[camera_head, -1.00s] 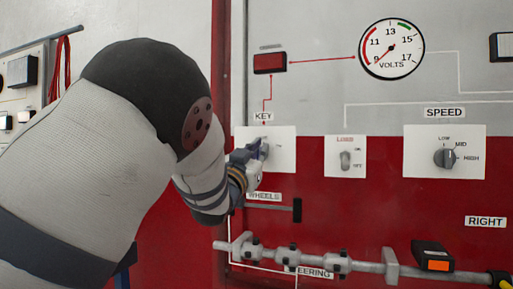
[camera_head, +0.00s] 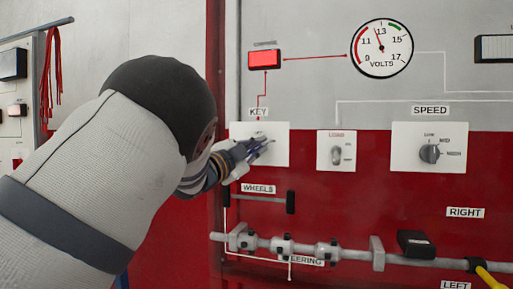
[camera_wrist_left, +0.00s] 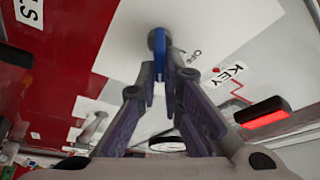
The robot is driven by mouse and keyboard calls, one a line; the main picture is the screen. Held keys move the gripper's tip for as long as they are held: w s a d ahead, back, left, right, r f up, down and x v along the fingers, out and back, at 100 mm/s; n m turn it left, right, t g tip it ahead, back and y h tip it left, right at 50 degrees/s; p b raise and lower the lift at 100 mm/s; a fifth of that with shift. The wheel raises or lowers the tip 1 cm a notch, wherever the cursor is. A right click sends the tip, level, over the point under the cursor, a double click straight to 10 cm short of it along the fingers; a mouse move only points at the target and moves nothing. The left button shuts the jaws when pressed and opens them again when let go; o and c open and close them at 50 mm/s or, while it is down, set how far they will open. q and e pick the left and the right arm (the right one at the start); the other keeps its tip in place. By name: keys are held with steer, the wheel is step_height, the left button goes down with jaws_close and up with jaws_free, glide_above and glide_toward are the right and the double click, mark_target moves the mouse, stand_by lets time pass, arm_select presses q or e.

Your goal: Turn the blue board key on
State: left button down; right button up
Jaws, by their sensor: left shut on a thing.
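The blue key (camera_wrist_left: 159,52) sits in a round grey lock on a white plate, shown in the left wrist view. My left gripper (camera_wrist_left: 162,72) is closed around the blue key, with one finger on each side. In the head view my left gripper (camera_head: 260,146) reaches the white KEY plate (camera_head: 280,150) from the left, and its fingers hide most of the key. The red lamp (camera_head: 265,59) above the KEY label is lit, and the volt gauge (camera_head: 381,48) needle points up near 13. My right gripper is not in view.
The LOAD switch (camera_head: 336,155) and SPEED knob (camera_head: 429,153) are to the right of the key. The WHEELS lever (camera_head: 290,201) and a grey steering rod (camera_head: 305,248) lie below. Red cords (camera_head: 50,75) hang at the far left.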

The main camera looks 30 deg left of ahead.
arm_select(q)
steer(key=shift+m, duration=0.5)
steer(key=c, duration=1.7)
jaws_free()
steer(key=v, duration=1.2)
